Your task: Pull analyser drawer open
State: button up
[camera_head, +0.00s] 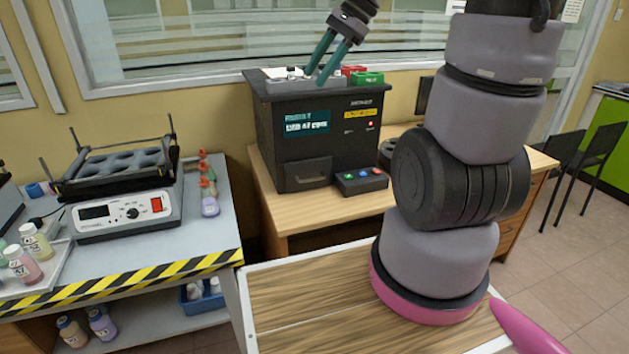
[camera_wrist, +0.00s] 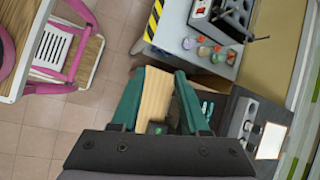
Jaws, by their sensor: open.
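The analyser (camera_head: 265,125) is a dark box with a lit teal screen, standing on a wooden desk in the head view. Its drawer (camera_head: 307,173) is a small dark panel low on the front and looks closed, flush with the face. My gripper (camera_head: 322,76) has teal fingers and is above the analyser's top in the head view, apart from the drawer. In the wrist view my gripper (camera_wrist: 159,72) is open and empty, with the wooden desk (camera_wrist: 155,95) seen between its fingers. The analyser's dark body (camera_wrist: 222,118) is at the right there; the drawer front is not clear.
A button box (camera_head: 361,182) sits on the desk just right of the drawer. Red and green blocks (camera_head: 367,78) lie on the analyser's top. A shaker (camera_head: 125,212) and several bottles stand on the left bench (camera_head: 215,235). Open floor (camera_wrist: 75,125) shows in the wrist view.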

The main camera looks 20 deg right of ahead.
aim_at(316, 179)
jog(key=w+d+f+m+t+y, duration=0.1)
jog(key=w+d+f+m+y, duration=0.25)
jog(key=w+f+m, duration=0.55)
jog(key=w+d+f+m+t+y, duration=0.15)
jog(key=w+f+m+y, duration=0.25)
jog(key=w+f+m, duration=0.55)
jog(key=d+f+m+t, duration=0.2)
jog(key=d+f+m, duration=0.1)
jog(key=f, duration=0.5)
jog(key=d+f+m+t+h, duration=0.1)
jog(key=d+f+m+t, duration=0.1)
jog(key=f+m, duration=0.4)
jog(key=d+f+m+t, duration=0.2)
jog(key=d+f+m, duration=0.2)
jog(key=f, duration=0.6)
jog(key=shift+d+m+t+h, duration=0.25)
jog(key=shift+d+h, duration=0.1)
jog(key=shift+d, duration=0.1)
jog(key=x, duration=1)
jog(key=shift+w+a, duration=0.2)
jog(key=shift+w, duration=0.1)
grip_shut()
